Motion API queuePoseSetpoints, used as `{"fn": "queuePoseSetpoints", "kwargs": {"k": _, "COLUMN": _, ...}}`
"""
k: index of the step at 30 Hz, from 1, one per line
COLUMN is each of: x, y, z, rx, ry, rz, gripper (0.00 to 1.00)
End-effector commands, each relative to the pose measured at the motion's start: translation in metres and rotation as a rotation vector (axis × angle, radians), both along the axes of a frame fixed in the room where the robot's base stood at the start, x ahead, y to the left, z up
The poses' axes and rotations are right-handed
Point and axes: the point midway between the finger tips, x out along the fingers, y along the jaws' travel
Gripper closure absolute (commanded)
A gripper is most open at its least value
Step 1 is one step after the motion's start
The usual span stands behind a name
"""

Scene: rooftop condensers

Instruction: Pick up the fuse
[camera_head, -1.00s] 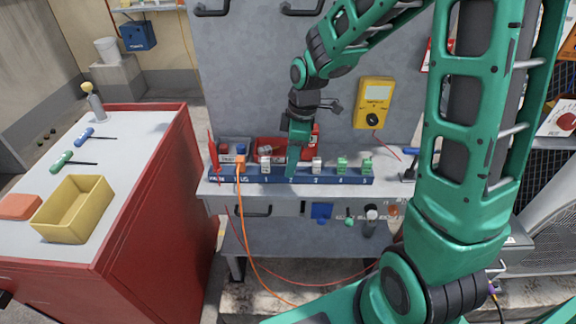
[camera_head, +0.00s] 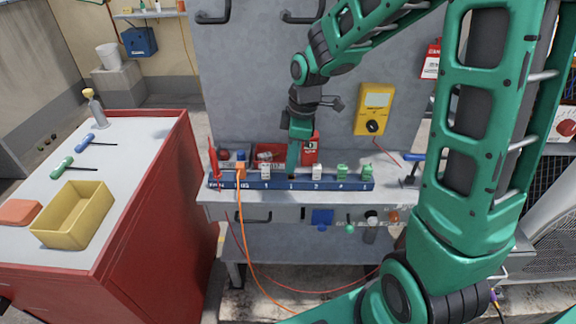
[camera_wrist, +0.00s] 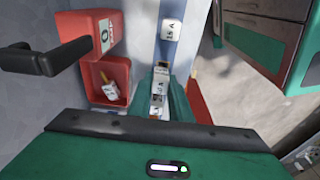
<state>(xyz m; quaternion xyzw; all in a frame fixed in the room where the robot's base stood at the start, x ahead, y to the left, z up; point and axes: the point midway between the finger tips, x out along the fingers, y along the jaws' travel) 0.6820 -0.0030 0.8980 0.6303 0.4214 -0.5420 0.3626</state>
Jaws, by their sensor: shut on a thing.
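My gripper (camera_head: 292,168) points down over the middle of the blue rail (camera_head: 355,184) on the bench. In the wrist view its green fingers (camera_wrist: 160,94) are shut on a small pale fuse (camera_wrist: 158,87), mostly hidden between them. In the head view the fingers cover that fuse. A white fuse (camera_head: 266,171) stands on the rail to the left of my gripper, and another white fuse (camera_head: 317,172) stands to the right. That right one shows "15 A" in the wrist view (camera_wrist: 171,30). Two green fuses (camera_head: 342,171) (camera_head: 366,171) stand further right.
Red bins (camera_head: 270,153) and a red box (camera_head: 310,148) stand close behind the rail. An orange plug (camera_head: 240,169) with a cable sits at its left. A yellow meter (camera_head: 373,108) hangs on the panel. A red cabinet (camera_head: 150,215) at left carries a yellow tray (camera_head: 75,232).

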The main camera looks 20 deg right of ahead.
Motion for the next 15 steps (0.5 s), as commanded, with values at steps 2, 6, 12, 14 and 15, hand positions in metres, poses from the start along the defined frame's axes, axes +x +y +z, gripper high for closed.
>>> {"fn": "queuePoseSetpoints", "kwargs": {"k": 2, "x": 0.001, "y": 0.000, "z": 0.015, "rx": 0.000, "ry": -0.005, "rz": -0.001, "gripper": 1.00}}
{"fn": "queuePoseSetpoints", "kwargs": {"k": 6, "x": -0.014, "y": 0.019, "z": 0.031, "rx": 0.000, "ry": -0.003, "rz": 0.005, "gripper": 1.00}}
{"fn": "queuePoseSetpoints", "kwargs": {"k": 12, "x": -0.039, "y": 0.050, "z": 0.055, "rx": 0.000, "ry": -0.003, "rz": 0.005, "gripper": 1.00}}
{"fn": "queuePoseSetpoints", "kwargs": {"k": 14, "x": -0.046, "y": 0.059, "z": 0.061, "rx": 0.000, "ry": -0.003, "rz": 0.005, "gripper": 1.00}}
{"fn": "queuePoseSetpoints", "kwargs": {"k": 15, "x": -0.050, "y": 0.064, "z": 0.066, "rx": 0.000, "ry": -0.003, "rz": 0.005, "gripper": 1.00}}
